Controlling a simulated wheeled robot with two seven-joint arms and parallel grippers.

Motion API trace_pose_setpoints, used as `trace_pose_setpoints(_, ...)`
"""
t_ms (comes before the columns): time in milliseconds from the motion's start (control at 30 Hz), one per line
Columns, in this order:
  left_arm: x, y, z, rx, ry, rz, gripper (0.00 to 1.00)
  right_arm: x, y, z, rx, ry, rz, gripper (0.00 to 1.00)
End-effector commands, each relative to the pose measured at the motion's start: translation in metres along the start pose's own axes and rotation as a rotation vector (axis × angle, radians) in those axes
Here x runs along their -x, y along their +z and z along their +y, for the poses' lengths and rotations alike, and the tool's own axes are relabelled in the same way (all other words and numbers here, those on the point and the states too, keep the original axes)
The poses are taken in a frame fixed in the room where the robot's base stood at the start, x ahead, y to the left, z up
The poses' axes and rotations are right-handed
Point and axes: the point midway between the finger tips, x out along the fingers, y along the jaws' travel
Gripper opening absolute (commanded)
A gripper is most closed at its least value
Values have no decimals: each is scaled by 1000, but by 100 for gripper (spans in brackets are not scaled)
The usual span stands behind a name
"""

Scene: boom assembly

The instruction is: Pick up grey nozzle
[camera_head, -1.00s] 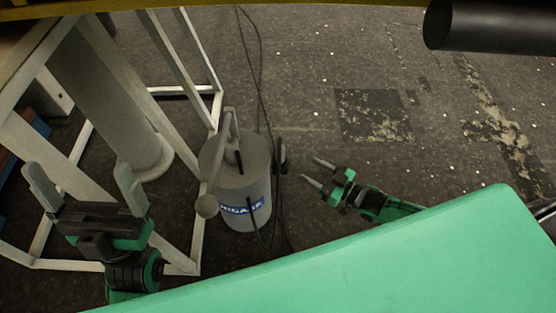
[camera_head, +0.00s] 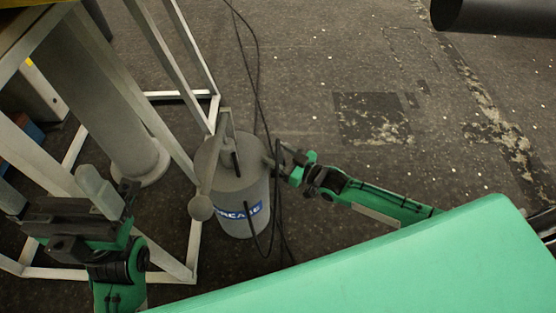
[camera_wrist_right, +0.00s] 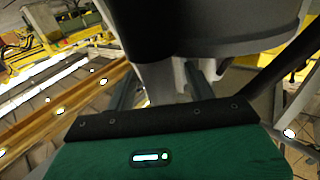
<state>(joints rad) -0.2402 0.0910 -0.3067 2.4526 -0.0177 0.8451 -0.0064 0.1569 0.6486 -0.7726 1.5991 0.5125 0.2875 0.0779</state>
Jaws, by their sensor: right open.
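A grey canister (camera_head: 236,178) with a blue label stands on the floor in the head view. The dark grey nozzle (camera_head: 277,152) is at the canister's right side, with a black hose hanging by it. My right gripper (camera_head: 281,162) is open, with its fingers at the nozzle and partly hidden there. In the right wrist view, a grey piece (camera_wrist_right: 160,82) shows between the two open fingers (camera_wrist_right: 163,88), under a dark rounded body; I cannot tell whether they touch it. My left gripper (camera_head: 55,195) is open and empty at the lower left.
A white metal frame (camera_head: 194,235) with a thick grey column (camera_head: 125,110) stands left of the canister. A large green surface (camera_head: 400,265) fills the lower right. A black cylinder (camera_head: 490,15) shows at the top right.

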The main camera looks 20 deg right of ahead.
Motion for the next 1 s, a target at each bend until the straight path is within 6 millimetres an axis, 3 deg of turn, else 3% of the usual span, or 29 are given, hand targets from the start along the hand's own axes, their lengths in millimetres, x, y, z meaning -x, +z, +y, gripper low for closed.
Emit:
trace_pose_setpoints(167, -2, 0, 0, -1, -5, 6, 100, 0, 0, 0, 0, 0, -1, 54)
trace_pose_setpoints(400, 0, 0, 0, -1, -10, 2, 100, 0, 0, 0, 0, 0, -1, 9)
trace_pose_setpoints(467, 0, 0, 0, 0, -10, 1, 100, 0, -1, 0, 1, 0, 0, 1)
trace_pose_setpoints(767, 0, 0, 0, 1, -3, -4, 100, 0, -4, 0, 1, 0, 0, 1)
trace_pose_setpoints(1000, -4, -1, 0, 4, 0, -18, 100, 1, -30, 0, 1, 0, 1, 1)
